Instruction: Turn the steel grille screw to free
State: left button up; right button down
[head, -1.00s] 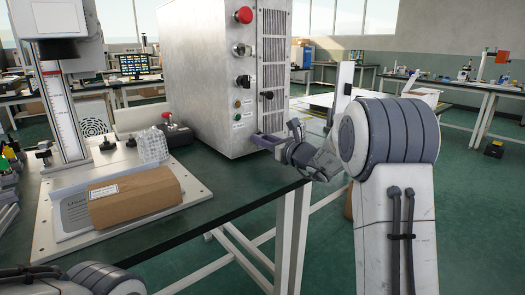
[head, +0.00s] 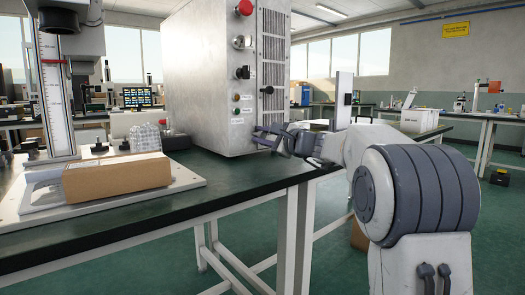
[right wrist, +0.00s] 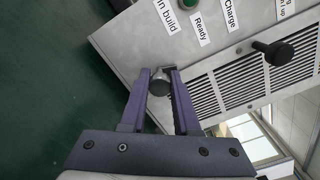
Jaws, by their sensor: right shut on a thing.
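A black knob (right wrist: 272,51) stands out farther along the grille (right wrist: 232,84), apart from the fingers. My left gripper is not in view.
The cabinet stands near the right edge of a dark bench top (head: 220,178). A cardboard box (head: 117,178) and a clear ribbed object (head: 145,137) are on the left. A red emergency button (head: 244,8) sits high on the cabinet. Open floor lies right of the bench.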

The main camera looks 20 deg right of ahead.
jog(key=shift+n+b, duration=1.55)
jog(key=shift+n, duration=0.05)
jog(key=c, duration=0.6)
grip_release()
jog(key=shift+c, duration=0.2)
jog(key=p+v, duration=0.1)
jog(key=v, duration=0.8)
jog(key=shift+s+d+r, duration=0.1)
jog(key=shift+s+d, duration=0.1)
jog(key=shift+s, duration=0.45)
